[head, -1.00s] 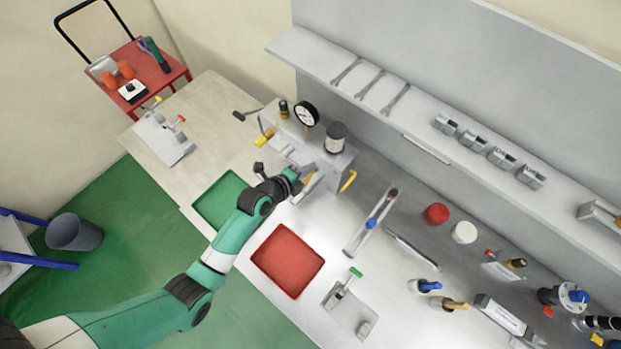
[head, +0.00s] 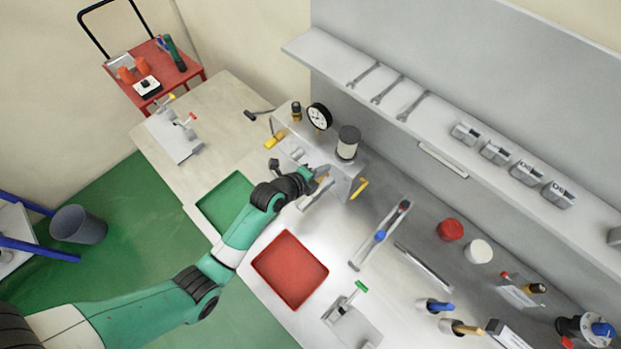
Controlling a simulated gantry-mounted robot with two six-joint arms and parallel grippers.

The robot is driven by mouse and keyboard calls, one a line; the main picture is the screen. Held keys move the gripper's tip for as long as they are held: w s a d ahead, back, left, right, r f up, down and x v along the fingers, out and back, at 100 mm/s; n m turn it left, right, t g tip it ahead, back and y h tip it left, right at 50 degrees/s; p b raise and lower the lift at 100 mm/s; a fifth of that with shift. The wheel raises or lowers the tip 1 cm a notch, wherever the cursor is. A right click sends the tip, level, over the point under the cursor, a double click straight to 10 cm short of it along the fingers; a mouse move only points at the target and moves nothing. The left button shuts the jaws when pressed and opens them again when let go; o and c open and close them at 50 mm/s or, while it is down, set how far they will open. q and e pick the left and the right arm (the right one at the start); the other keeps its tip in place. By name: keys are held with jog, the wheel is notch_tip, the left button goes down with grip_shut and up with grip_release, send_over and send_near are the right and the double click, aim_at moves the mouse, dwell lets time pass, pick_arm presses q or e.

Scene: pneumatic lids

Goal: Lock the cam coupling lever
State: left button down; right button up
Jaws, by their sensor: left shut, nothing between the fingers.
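A grey pneumatic block (head: 345,172) stands on the bench against the back wall, with a round gauge (head: 319,116) and a clear-bodied canister (head: 348,143) on top. Yellow levers show at its left end (head: 275,140) and its right end (head: 359,188). A small orange-yellow part shows at its front, beside my gripper. I cannot tell for certain which of these is the cam coupling lever. My left gripper (head: 322,183) is shut and empty at the block's front face. The wrist hides part of that face, and contact cannot be told. My right gripper is out of view.
A green tray (head: 212,207) and a red tray (head: 290,269) lie along the front of the bench. A blue-knobbed rail fixture (head: 380,236) and a green-handled clamp plate (head: 352,320) stand to the right. A dark-handled tool (head: 258,114) lies left of the block.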

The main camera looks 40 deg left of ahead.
pick_arm(q)
jog(key=shift+s+p, duration=0.3)
jog(key=shift+s, duration=0.25)
jog(key=shift+s+f, duration=0.15)
jog(key=shift+s, duration=0.05)
jog(key=s+r+p, duration=0.6)
jog(key=s+r, duration=0.2)
jog(key=r, duration=0.3)
jog(key=shift+s+r, duration=0.2)
jog(key=shift+r, duration=0.15)
